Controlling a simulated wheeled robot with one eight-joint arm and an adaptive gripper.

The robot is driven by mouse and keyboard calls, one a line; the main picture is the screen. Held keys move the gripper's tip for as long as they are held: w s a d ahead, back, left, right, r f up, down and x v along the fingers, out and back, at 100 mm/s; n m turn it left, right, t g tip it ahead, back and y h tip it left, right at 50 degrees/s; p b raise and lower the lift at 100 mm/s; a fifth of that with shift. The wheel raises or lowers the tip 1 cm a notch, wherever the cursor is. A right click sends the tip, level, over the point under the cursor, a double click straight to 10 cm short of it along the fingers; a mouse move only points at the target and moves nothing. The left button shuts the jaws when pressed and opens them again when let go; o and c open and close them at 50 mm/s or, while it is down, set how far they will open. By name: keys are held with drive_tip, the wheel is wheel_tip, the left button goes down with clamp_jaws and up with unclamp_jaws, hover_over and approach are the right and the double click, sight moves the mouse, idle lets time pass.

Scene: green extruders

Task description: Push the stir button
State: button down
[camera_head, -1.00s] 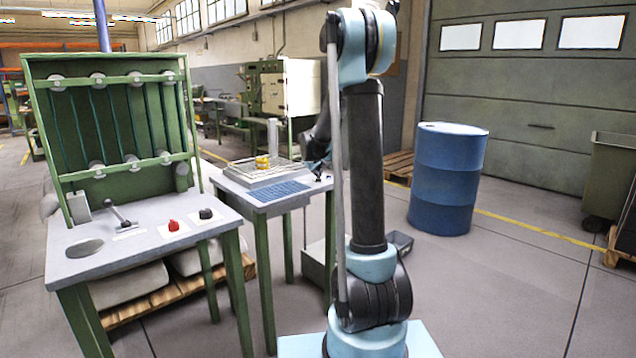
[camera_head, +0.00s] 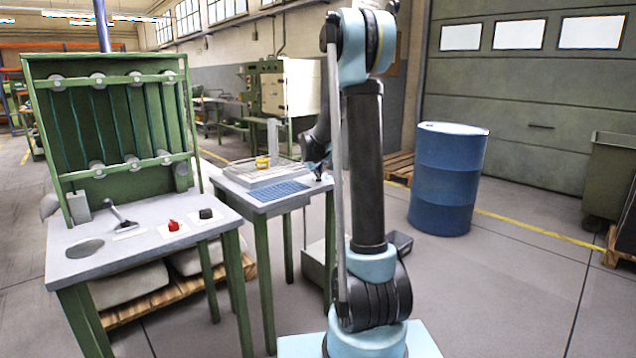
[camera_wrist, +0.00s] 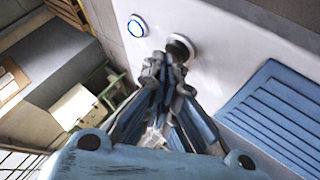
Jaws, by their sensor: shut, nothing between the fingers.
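In the wrist view my gripper (camera_wrist: 168,68) is shut and empty, with its fingertips at a dark round button (camera_wrist: 180,46) in a pale ring on the white surface. The tips overlap its lower left edge; I cannot tell whether they touch or press it. A second round button (camera_wrist: 137,26) with a blue ring lies to the left, clear of the fingers. No label is readable, so I cannot tell which is the stir button. In the head view the gripper is near the right end of the small table (camera_head: 290,201), largely hidden by my arm.
A blue ribbed pad (camera_head: 279,190) lies on the small table, also in the wrist view (camera_wrist: 275,110). Behind it is a clear-walled tray with a yellow item (camera_head: 262,163). A green machine table (camera_head: 120,245) with a red knob (camera_head: 173,225) stands left. A blue drum (camera_head: 448,180) stands right.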

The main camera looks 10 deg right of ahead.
sight(317, 179)
drive_tip(key=shift+r, duration=0.15)
drive_tip(key=shift+r, duration=3)
drive_tip(key=shift+s, duration=0.3)
drive_tip(key=s+d+f+m+g+y, duration=0.1)
drive_tip(key=s+m+g, duration=0.1)
drive_tip(key=s, duration=1.3)
drive_tip(key=s+d+f+m+g, duration=0.1)
drive_tip(key=s+d+f+g, duration=0.1)
drive_tip(key=s, duration=1.3)
drive_tip(key=s+f+m+g, duration=0.1)
drive_tip(key=s+f, duration=0.3)
drive_tip(key=s, duration=0.4)
drive_tip(key=s+a+f+m+y, duration=0.1)
drive_tip(key=s+f, duration=0.2)
drive_tip(key=s, duration=0.5)
drive_tip(key=s+a+f+g, duration=0.1)
drive_tip(key=s+f, duration=0.3)
drive_tip(key=s, duration=0.4)
drive_tip(key=shift+s+f+m+g, duration=0.2)
drive_tip(key=shift+f+m+g, duration=0.1)
drive_tip(key=shift+f+m, duration=0.1)
